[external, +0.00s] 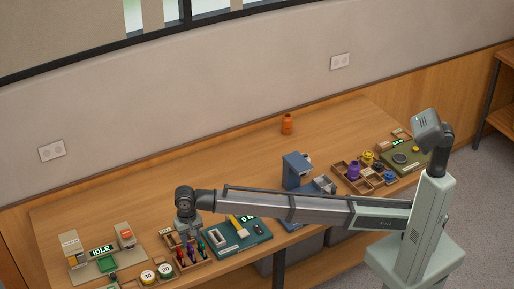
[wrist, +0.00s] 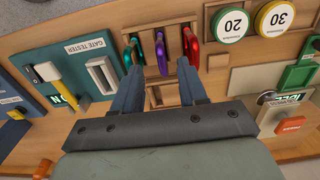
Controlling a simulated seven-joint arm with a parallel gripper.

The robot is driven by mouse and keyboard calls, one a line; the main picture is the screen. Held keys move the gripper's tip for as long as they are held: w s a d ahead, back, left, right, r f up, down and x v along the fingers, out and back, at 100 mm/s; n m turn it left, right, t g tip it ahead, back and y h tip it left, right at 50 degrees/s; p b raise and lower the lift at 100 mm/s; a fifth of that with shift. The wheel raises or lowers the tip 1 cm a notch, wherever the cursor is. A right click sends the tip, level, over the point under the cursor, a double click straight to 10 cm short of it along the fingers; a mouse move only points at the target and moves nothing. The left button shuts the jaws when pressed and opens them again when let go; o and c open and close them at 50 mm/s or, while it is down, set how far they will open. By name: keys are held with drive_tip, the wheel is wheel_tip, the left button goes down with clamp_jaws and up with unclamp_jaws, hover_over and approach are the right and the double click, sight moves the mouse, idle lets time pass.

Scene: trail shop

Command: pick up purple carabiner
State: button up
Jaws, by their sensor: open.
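The purple carabiner (wrist: 161,54) hangs in a small wooden rack (wrist: 171,27), between a green carabiner (wrist: 134,50) on its left and a red carabiner (wrist: 192,47) on its right in the wrist view. My gripper (wrist: 160,65) is open, with one finger to each side of the purple carabiner in that view. I cannot tell whether the fingers touch it or how far away they are. In the external view my gripper (external: 187,226) is over the rack at the table's front left, and the carabiners below it are small and partly hidden.
A teal gate tester (wrist: 97,58) stands beside the rack. On its other side are round discs marked 20 (wrist: 234,25) and 30 (wrist: 274,18). A station reading IDLE (external: 102,250) is at the far left. The table's back middle is mostly clear around an orange bottle (external: 287,124).

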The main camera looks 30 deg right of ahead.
sight(191, 246)
drive_tip(key=shift+w+f, duration=0.1)
drive_tip(key=shift+f, duration=2.65)
drive_tip(key=shift+c, duration=0.2)
clamp_jaws()
